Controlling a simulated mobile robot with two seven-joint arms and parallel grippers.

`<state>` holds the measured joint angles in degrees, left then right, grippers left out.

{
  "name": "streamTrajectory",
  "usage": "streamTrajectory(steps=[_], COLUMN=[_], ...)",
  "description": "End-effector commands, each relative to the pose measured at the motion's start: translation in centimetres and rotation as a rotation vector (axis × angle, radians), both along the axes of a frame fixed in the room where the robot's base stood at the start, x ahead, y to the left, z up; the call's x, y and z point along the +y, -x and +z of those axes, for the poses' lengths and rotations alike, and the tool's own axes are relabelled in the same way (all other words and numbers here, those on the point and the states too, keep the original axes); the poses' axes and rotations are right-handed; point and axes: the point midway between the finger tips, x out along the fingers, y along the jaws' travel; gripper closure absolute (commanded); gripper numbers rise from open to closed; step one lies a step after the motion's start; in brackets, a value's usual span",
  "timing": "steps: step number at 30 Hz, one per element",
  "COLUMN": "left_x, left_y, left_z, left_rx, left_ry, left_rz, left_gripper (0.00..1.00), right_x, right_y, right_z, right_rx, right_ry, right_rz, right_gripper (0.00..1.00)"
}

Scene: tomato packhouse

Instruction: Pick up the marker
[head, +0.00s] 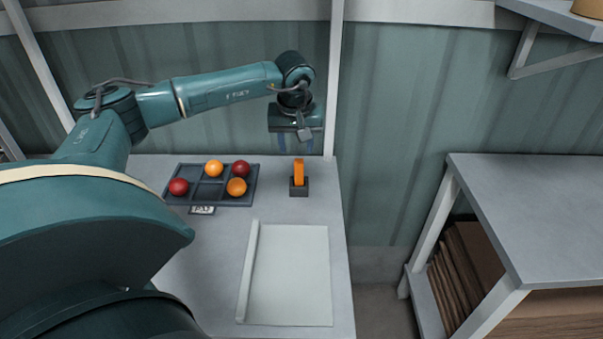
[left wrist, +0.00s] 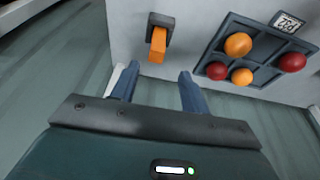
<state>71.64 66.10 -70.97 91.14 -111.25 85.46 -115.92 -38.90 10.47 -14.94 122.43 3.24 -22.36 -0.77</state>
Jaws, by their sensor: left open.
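The orange marker (head: 298,170) stands upright in a small dark holder (head: 299,187) near the back right of the table. In the left wrist view the marker (left wrist: 158,46) and its holder (left wrist: 161,20) show ahead of the fingers. My left gripper (head: 296,146) is open and empty, pointing down above and slightly behind the marker. Its two blue fingers show in the left wrist view (left wrist: 157,82), apart from the marker, which lies roughly in line with the gap between them. My right gripper is in neither view.
A dark divided tray (head: 208,200) with red and orange tomatoes and a small label stands left of the holder. A pale flat board (head: 290,275) lies on the table (head: 200,260) in front. The corrugated wall is close behind. A grey shelf unit (head: 540,210) stands at the right, beyond a gap.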

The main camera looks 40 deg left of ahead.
Motion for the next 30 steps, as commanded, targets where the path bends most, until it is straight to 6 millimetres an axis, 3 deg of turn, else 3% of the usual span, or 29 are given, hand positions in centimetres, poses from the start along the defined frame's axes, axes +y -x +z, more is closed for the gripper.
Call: streamTrajectory(steps=[4,11,21,30], left_x=[0.4,0.6,1.0,1.1], left_y=[-0.5,-0.9,-2.0,-2.1], left_z=[-2.5,-4.1,-8.4,-8.8], left_rx=[0.004,0.001,0.002,0.000], left_ry=[0.000,0.000,0.001,0.001], left_rz=[0.001,-0.001,-0.001,0.000], left_gripper=[0.55,0.55,0.55,0.56], right_x=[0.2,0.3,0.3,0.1], right_y=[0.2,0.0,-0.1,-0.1], right_z=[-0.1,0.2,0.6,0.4], right_rx=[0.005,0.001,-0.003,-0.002], right_ry=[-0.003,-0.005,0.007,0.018], right_rz=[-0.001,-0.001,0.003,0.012], right_gripper=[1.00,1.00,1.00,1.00])
